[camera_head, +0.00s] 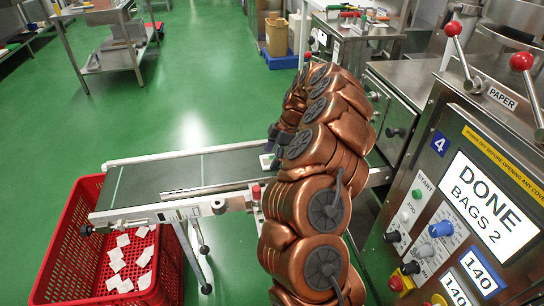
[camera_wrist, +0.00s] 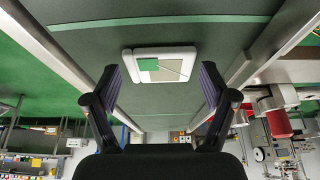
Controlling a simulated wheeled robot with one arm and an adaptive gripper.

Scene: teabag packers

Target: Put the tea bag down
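A white tea bag (camera_wrist: 184,50) with a green square tag lies flat on the dark green conveyor belt (camera_wrist: 85,48) in the wrist view. My gripper (camera_wrist: 160,80) has its two dark fingers spread, one on each side of the bag, with a small gap visible at both sides. In the head view my gripper (camera_head: 274,147) is over the machine end of the belt (camera_head: 200,171). My copper-coloured arm hides much of that end. A pale patch under the fingers there is too small to make out well.
A red crate (camera_head: 57,238) with several white bags (camera_head: 122,241) stands under the belt's left end. The packing machine's panel (camera_head: 490,210) at right reads "DONE BAGS 2". Metal rails flank the belt. The belt's middle and left stretch look clear except for a metal rod.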

